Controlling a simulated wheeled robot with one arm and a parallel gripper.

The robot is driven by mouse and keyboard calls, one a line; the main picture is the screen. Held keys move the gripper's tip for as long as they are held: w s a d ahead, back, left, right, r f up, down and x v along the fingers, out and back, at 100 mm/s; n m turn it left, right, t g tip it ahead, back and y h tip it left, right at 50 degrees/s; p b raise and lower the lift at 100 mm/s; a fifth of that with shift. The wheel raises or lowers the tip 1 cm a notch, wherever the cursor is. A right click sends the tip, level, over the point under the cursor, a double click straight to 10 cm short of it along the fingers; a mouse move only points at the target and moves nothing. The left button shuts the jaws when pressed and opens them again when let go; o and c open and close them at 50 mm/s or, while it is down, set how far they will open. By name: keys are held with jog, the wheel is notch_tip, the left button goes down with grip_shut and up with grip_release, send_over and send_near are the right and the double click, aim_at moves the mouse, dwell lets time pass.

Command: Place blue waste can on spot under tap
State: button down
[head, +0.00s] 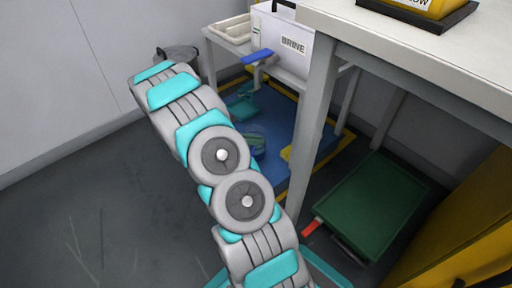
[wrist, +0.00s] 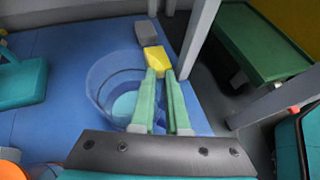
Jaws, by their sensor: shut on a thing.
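The blue waste can (wrist: 104,82) is a see-through round can standing or held just over the blue floor mat (wrist: 62,50) in the wrist view; I cannot tell if it touches the mat. My gripper (wrist: 160,78) has its two green fingers on the can's right wall, shut on it. In the head view the can (head: 257,139) shows partly beside my arm, and the gripper is mostly hidden. A white box marked BRINE (head: 286,43) stands on a low stand at the back, with a blue-handled tap (head: 258,56) over the mat (head: 279,106). No marked spot is clear.
A yellow block (wrist: 157,57) and a grey block (wrist: 146,32) lie beside the can. A teal object (wrist: 22,84) is on the mat at left. Table legs (head: 312,125) and a green platform (head: 368,205) stand at right. The floor at left is clear.

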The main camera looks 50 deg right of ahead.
aim_at(256, 146)
jog(key=shift+f, duration=1.7)
jog(key=c, duration=0.9)
grip_release()
